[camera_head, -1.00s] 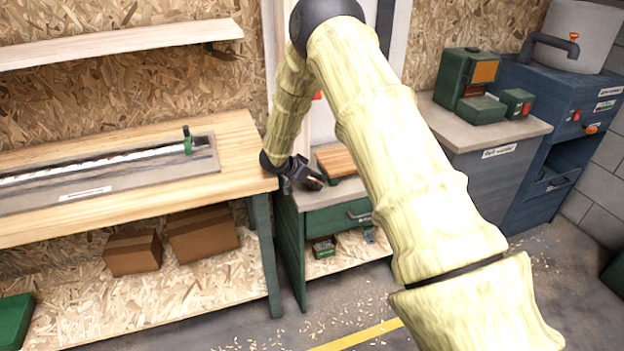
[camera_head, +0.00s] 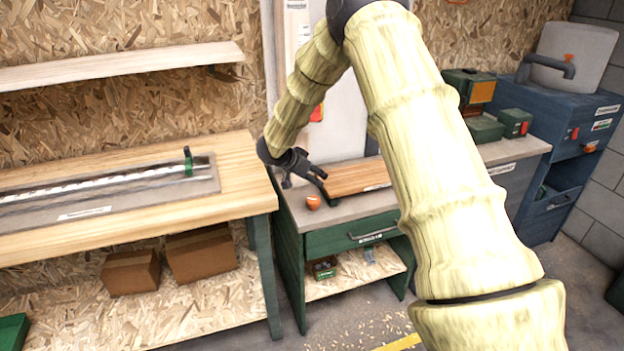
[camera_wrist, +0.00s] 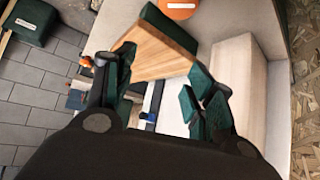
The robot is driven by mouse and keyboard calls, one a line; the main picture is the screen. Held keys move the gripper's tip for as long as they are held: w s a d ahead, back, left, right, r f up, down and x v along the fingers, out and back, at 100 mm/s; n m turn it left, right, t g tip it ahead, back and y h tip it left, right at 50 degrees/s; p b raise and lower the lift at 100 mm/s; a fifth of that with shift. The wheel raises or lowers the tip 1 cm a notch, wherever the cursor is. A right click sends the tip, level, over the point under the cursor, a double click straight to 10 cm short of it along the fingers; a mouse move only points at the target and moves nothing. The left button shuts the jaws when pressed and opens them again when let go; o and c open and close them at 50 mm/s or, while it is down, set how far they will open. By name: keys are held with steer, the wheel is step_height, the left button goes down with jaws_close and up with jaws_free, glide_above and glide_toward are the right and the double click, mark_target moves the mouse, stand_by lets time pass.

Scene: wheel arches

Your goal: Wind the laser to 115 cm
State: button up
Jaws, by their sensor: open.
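A green upright piece (camera_head: 188,160) stands near the right end of a long rail with a pale strip (camera_head: 90,186) on the left bench. I cannot tell for sure that it is the laser, and no scale figures are readable. An orange knob (camera_head: 313,202) sits at the front left of the grey counter. In the wrist view an orange round top with a white line (camera_wrist: 178,7) shows at the upper edge, beyond the fingers. My gripper (camera_head: 306,181) is open and empty just above the knob, apart from it. Its spread fingers (camera_wrist: 160,88) show in the wrist view.
A wooden board (camera_head: 355,178) with a dark front edge lies on the counter close right of my gripper. The wooden bench (camera_head: 235,190) stands to the left. Green boxes (camera_head: 486,128) and a blue cabinet (camera_head: 570,110) are at the right. A shelf (camera_head: 110,68) hangs above the bench.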

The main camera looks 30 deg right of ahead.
steer(key=n+t+y+p, duration=0.2)
steer(key=n+y+p, duration=0.5)
steer(key=n+p, duration=0.4)
glide_toward(314, 200)
steer(key=shift+m, duration=0.5)
steer(key=shift+p+x, duration=1.65)
steer(key=shift+x, duration=2.75)
steer(key=c, duration=0.7)
